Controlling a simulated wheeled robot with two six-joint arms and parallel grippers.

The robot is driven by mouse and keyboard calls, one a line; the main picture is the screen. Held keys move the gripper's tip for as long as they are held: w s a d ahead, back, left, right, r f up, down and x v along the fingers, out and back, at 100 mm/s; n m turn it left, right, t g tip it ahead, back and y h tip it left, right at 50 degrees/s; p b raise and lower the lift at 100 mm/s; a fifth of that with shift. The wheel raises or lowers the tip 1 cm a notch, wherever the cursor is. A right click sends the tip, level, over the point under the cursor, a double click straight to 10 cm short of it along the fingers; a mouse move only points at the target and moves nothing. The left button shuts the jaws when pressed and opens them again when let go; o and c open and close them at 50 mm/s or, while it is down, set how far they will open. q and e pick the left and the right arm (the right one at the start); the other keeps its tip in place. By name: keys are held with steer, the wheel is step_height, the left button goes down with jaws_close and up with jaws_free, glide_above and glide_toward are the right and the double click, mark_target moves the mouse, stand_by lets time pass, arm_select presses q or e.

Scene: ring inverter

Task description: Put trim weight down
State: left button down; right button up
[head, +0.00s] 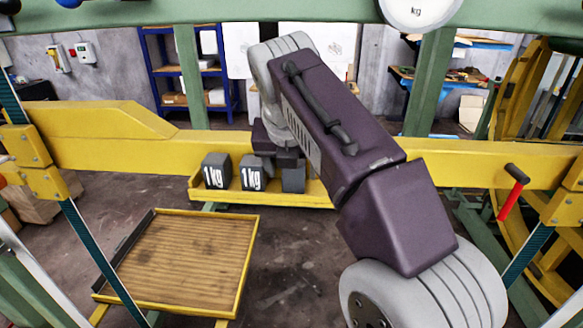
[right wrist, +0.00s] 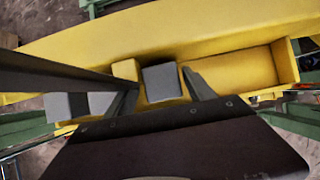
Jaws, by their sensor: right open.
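A small plain grey block, which I take for the trim weight (head: 293,178), sits on the yellow shelf (head: 320,198) of the beam, right of two dark blocks marked 1 kg (head: 216,171) (head: 254,173). My right gripper (head: 284,157) is over the shelf, pointing down at the grey block. In the right wrist view the block (right wrist: 162,83) stands between the fingers of my right gripper (right wrist: 163,84), which are open with narrow gaps beside it. The block's underside is hidden. My left gripper is not in view.
A wooden tray (head: 187,258) with a yellow rim hangs at the lower left. The long yellow beam (head: 95,148) runs behind the shelf. An empty yellow compartment (right wrist: 238,75) lies right of the block. A red-handled lever (head: 510,198) is at the right.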

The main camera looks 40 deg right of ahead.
mark_target(288, 181)
steer(key=shift+r, duration=0.2)
steer(key=shift+s+a+r+p, duration=0.1)
steer(key=shift+a+r+p, duration=0.05)
steer(key=shift+r+p, duration=0.3)
steer(key=s+a, duration=0.1)
steer(key=s, duration=0.1)
steer(key=s+a+b, duration=0.1)
steer(key=s+a, duration=0.1)
steer(key=shift+a+f+b, duration=0.15)
steer(key=shift+a+b, duration=0.15)
steer(key=s+a+b, duration=0.4)
steer(key=s, duration=0.1)
steer(key=shift+s, duration=0.2)
steer(key=shift+a, duration=0.1)
